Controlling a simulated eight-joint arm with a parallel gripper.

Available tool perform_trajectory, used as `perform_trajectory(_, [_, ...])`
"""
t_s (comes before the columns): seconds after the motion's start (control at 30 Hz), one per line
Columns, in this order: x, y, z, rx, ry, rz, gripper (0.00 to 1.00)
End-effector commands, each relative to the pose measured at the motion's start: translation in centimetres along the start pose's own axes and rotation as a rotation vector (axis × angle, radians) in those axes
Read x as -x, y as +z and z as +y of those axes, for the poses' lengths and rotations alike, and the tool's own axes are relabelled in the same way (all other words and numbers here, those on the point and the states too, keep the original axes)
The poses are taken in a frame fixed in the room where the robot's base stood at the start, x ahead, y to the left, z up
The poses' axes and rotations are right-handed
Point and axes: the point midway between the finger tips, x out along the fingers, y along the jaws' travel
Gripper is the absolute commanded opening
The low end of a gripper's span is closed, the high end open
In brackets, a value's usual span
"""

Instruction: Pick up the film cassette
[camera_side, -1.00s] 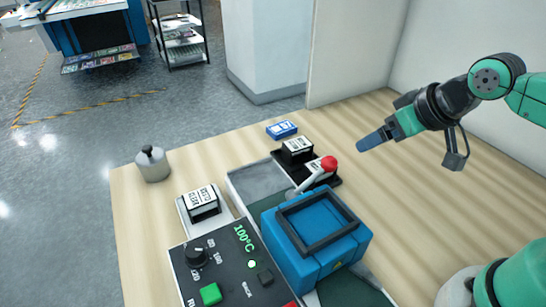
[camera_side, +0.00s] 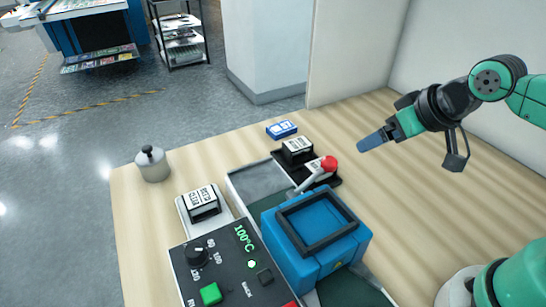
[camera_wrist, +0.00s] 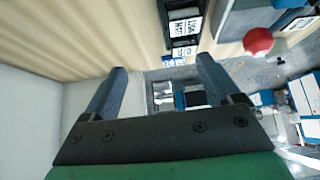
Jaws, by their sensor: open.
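Three black cassettes with white printed labels show in the side view. One (camera_side: 297,149) stands at the back of a black tray, a second (camera_side: 318,168) lies in front of it partly behind a red-knobbed lever, and a third (camera_side: 202,203) sits in a pale holder at the left. I cannot tell which is the film cassette. My gripper (camera_side: 366,144) is open and empty, raised to the right of the black tray and apart from it. In the wrist view its two fingers (camera_wrist: 162,72) are spread, with a labelled black cassette (camera_wrist: 184,24) beyond them at the top.
A blue laminating machine (camera_side: 310,262) with a red-knobbed lever (camera_side: 329,163) stands in front of the tray. A control panel (camera_side: 225,265) reads 100°C. A blue-and-white box (camera_side: 282,130) and a grey weight (camera_side: 153,164) stand farther back.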

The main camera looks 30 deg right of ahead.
Motion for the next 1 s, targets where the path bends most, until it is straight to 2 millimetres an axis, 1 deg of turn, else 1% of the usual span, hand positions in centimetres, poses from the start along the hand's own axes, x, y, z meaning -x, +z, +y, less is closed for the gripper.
perform_trajectory(0.27, [0.0,0.0,0.0,0.0,0.0,0.0,0.84])
perform_trajectory(0.3, [0.0,0.0,0.0,0.0,0.0,0.0,0.89])
perform_trajectory(0.33, [0.0,0.0,0.0,0.0,0.0,0.0,0.98])
perform_trajectory(0.37, [0.0,0.0,0.0,0.0,0.0,0.0,1.0])
perform_trajectory(0.63, [-0.1,-0.2,-0.1,0.0,-0.001,-0.003,1.0])
perform_trajectory(0.73, [-0.3,-1.1,-0.2,-0.001,-0.002,-0.017,1.0])
perform_trajectory(0.83, [-1.2,-2.7,-0.6,-0.006,-0.004,-0.046,1.0])
perform_trajectory(0.97, [-3.3,-5.0,-1.4,-0.012,-0.003,-0.092,1.0])
perform_trajectory(1.0, [-4.2,-5.6,-1.6,-0.014,-0.002,-0.107,1.0])
